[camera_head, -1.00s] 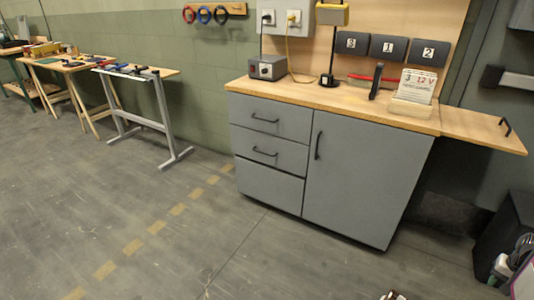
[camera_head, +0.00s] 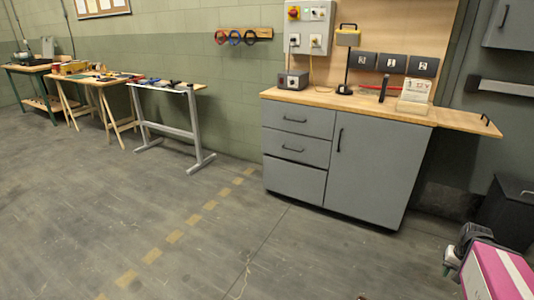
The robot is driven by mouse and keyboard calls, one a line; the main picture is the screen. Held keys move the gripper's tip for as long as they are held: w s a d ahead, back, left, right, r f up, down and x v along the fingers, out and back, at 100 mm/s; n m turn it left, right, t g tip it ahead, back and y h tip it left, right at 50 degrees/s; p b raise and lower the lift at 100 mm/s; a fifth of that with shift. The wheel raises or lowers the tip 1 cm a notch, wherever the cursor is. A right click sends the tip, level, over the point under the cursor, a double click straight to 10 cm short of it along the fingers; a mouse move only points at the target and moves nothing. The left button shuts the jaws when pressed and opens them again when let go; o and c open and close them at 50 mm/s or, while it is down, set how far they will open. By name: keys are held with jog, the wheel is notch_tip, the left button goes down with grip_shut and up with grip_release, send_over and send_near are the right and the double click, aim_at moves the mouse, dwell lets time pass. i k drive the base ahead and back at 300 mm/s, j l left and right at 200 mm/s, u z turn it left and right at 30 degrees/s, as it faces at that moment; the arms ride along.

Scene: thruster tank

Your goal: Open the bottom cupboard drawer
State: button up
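The grey cupboard (camera_head: 368,172) stands against the wall right of centre, under a wooden top. Its left side has three stacked drawers. The bottom drawer (camera_head: 294,181) has a plain front with no visible handle and a dark gap along its top edge. It looks shut or nearly so; I cannot tell exactly. The top drawer (camera_head: 298,119) and middle drawer (camera_head: 296,147) have dark bar handles and are shut. The door to the right has an upright dark handle (camera_head: 339,140) and is shut.
The floor (camera_head: 270,255) before the drawers is clear, with a dashed yellow line. A grey-legged stand (camera_head: 170,128) is to the left. A side leaf (camera_head: 465,120) juts out right of the cupboard.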

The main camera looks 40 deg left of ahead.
aim_at(312, 151)
jog(key=u, duration=0.4)
jog(key=i+u, duration=0.15)
jog(key=u, duration=0.65)
jog(key=i+u, duration=0.15)
jog(key=u, duration=0.3)
jog(key=i+l, duration=1)
jog(key=i+l+u, duration=0.4)
jog(key=i+l, duration=0.25)
